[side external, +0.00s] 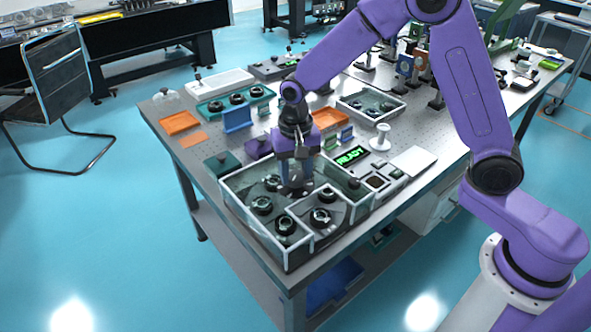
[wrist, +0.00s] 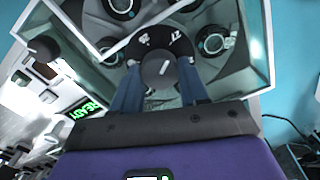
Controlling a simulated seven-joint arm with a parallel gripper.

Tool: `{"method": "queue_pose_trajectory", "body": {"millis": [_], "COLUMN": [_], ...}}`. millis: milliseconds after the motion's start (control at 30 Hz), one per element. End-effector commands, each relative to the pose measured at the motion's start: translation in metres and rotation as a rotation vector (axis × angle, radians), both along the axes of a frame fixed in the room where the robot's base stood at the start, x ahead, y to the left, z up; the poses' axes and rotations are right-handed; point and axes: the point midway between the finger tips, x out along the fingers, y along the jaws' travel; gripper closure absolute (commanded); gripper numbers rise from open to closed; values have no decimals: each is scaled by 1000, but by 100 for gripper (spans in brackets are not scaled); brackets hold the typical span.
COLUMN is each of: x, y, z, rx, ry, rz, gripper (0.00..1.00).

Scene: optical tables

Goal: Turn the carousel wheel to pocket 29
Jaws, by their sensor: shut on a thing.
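The carousel stands in a clear-walled case (side external: 262,229) at the table's near corner, with several dark round optics around its middle. My gripper (side external: 297,190) reaches down into the case from above. In the wrist view my gripper (wrist: 160,80) has its two blue fingers on either side of a dark round knob (wrist: 158,70) with a white pointer line, and is shut on it. A dark wheel face with white characters (wrist: 173,38) shows just beyond the knob; they are rotated and I cannot read them surely. The fingers hide part of the wheel.
A green-lit READY display (side external: 352,156) sits on the panel right of the case. Glass walls surround my gripper closely. Orange trays (side external: 180,123), a blue stand (side external: 237,119) and a second clear case (side external: 371,104) stand farther back.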

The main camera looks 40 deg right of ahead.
Motion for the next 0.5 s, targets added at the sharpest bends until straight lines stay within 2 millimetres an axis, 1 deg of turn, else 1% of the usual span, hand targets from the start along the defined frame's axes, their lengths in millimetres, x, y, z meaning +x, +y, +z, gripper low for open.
{"method": "queue_pose_trajectory", "body": {"millis": [500], "x": [2], "y": [0], "z": [2], "rx": [2], "ry": [-7], "rz": [-258], "gripper": [100]}}
